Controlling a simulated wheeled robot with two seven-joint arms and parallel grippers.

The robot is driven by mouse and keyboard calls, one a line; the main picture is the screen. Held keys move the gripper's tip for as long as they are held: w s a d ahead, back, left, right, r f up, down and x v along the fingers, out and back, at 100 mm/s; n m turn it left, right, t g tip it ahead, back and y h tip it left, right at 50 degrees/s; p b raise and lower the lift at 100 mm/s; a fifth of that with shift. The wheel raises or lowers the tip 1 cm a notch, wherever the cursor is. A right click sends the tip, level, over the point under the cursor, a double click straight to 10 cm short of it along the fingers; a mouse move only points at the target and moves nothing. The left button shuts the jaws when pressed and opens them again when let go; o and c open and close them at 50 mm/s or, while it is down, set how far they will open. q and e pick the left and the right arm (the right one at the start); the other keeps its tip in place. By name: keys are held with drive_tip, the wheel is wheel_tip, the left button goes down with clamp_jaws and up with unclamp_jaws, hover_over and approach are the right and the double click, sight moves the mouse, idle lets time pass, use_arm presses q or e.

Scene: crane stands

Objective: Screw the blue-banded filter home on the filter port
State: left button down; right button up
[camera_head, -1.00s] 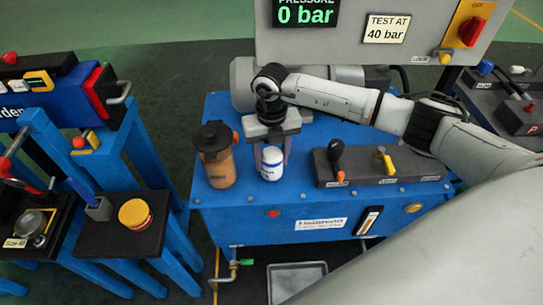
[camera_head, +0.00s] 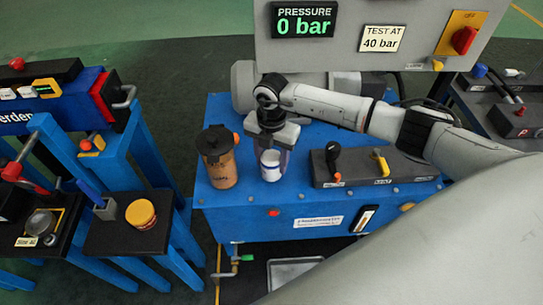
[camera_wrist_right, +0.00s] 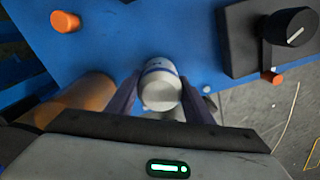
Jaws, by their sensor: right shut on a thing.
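The blue-banded filter (camera_head: 270,165) is a white cylinder with a blue band, upright on the blue bench top. My right gripper (camera_head: 271,158) comes down over it from behind and is shut on it. In the right wrist view the filter (camera_wrist_right: 161,86) sits between the two dark fingers of the right gripper (camera_wrist_right: 160,95), with its pale end facing the camera. The filter port is hidden beneath the filter, so I cannot tell how far the thread is engaged. My left gripper is not in view.
An amber canister with a black cap (camera_head: 219,160) stands close left of the filter. A dark valve block (camera_head: 370,168) with levers is to the right. A gauge panel (camera_head: 370,30) reading 0 bar rises behind. A side stand (camera_head: 130,225) is at left.

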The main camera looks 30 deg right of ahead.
drive_tip(key=shift+r+m, duration=0.3)
drive_tip(key=shift+m, duration=0.4)
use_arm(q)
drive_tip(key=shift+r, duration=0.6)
use_arm(e)
drive_tip(key=shift+f+m, duration=0.2)
drive_tip(key=shift+m, duration=0.2)
drive_tip(key=m+p, duration=0.2)
drive_tip(key=shift+r+p, duration=0.25)
drive_tip(key=shift+p, duration=0.1)
drive_tip(key=shift+m+p, duration=0.4)
drive_tip(key=shift+m, duration=0.6)
drive_tip(key=shift+f+m, duration=0.2)
drive_tip(key=shift+m, duration=0.4)
drive_tip(key=o, duration=1.2)
drive_tip(key=shift+f, duration=0.1)
drive_tip(key=shift+c, duration=0.8)
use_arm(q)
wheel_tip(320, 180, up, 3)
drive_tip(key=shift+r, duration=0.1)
